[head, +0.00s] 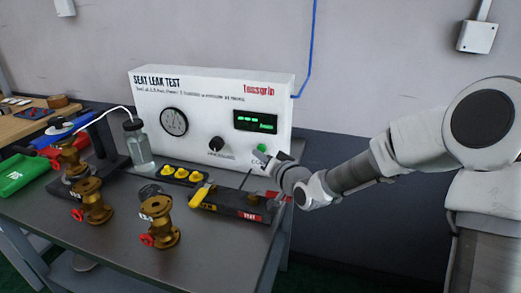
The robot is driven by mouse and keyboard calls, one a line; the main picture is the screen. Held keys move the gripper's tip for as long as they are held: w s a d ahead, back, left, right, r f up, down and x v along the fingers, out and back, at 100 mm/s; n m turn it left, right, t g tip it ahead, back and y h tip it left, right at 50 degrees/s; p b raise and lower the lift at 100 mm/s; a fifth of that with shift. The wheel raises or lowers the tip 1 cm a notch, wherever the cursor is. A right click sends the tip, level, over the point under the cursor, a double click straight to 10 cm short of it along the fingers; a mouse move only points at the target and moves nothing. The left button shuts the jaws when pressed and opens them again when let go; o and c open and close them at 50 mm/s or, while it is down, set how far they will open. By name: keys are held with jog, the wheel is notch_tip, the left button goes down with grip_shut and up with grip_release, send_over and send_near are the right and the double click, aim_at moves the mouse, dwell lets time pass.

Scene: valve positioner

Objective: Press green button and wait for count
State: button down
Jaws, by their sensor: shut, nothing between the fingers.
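The white seat leak test box (209,105) stands at the back of the grey table. The green button (262,148) is low on its right front, below the display (256,122), which shows green dashes. My gripper (279,160) is at the right front of the box, close to the green button. My wrist partly covers that area. The fingers are small here, and I cannot tell whether they touch the button. My gripper is shut and holds nothing.
Several brass valves (159,229) with red handles stand at the table's front left. A clear bottle (139,152) with a tube stands left of the box. A dark fixture (234,205) with a yellow handle lies below my gripper. Bare table (110,262) shows in front.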

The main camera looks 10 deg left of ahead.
jog(key=shift+w+d+r, duration=0.35)
jog(key=shift+d+r, duration=0.2)
jog(key=shift+d, duration=0.05)
dwell(0.3)
jog(key=shift+s+a+f, duration=0.1)
jog(key=shift+s+a, duration=0.1)
jog(key=shift+s, duration=0.7)
jog(key=shift+s+a+f, duration=0.1)
jog(key=shift+s+a, duration=0.1)
jog(key=shift+s, duration=0.7)
jog(key=shift+s+a+f, duration=0.1)
jog(key=shift+s+a, duration=0.1)
jog(key=shift+s, duration=0.7)
